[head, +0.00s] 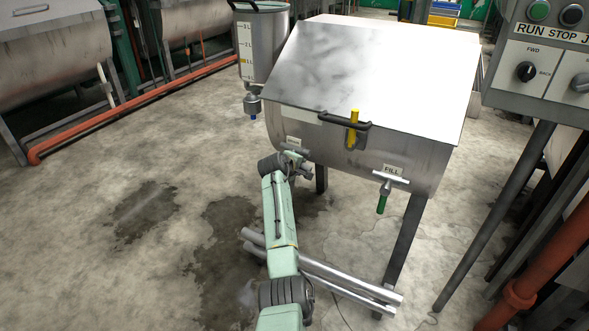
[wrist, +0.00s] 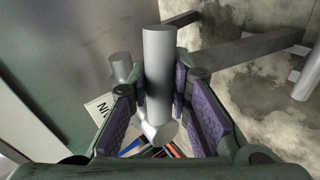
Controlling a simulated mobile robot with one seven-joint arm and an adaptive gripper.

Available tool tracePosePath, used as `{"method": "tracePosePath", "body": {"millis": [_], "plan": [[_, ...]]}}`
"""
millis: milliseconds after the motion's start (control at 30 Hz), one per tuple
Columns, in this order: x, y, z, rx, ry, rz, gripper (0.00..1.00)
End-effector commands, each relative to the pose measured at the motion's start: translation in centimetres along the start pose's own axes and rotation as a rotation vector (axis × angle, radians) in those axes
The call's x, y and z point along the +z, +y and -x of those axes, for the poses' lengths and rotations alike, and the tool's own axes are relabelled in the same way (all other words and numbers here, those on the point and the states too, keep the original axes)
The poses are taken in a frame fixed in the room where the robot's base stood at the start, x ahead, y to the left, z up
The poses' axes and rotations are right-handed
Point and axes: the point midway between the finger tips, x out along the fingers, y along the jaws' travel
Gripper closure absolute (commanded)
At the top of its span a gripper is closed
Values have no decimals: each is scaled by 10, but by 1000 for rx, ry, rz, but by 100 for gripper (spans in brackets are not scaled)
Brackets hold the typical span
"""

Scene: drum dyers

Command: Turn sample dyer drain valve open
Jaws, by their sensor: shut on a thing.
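The sample dyer (head: 375,75) is the steel drum with a flat lid in the middle of the head view. Its drain valve is at the lower left of the front, mostly hidden by my gripper (head: 292,158) in the head view. In the wrist view the drain valve (wrist: 159,70) shows as a grey cylindrical part between the purple pads of my gripper (wrist: 160,90), with a pad against each side. A partly hidden label ending in "IN" (wrist: 103,107) is beside it. My gripper is shut on this grey part. How far the valve is turned cannot be told.
The fill valve (head: 382,196) with a green handle hangs to the right. A yellow-handled lid latch (head: 353,128) is above. Steel pipes (head: 325,275) run low beneath my arm. A control panel (head: 545,50) stands at the right. The wet floor (head: 150,215) at left is clear.

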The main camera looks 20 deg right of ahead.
Motion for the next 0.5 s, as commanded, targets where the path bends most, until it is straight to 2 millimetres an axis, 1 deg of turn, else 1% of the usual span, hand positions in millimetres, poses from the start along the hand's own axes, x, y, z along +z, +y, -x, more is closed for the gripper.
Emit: {"method": "tracePosePath", "body": {"millis": [200, 500], "plan": [[1, 6, 2, -2, -65, 93, 100], [0, 9, 4, -1, -101, 153, 100]]}}
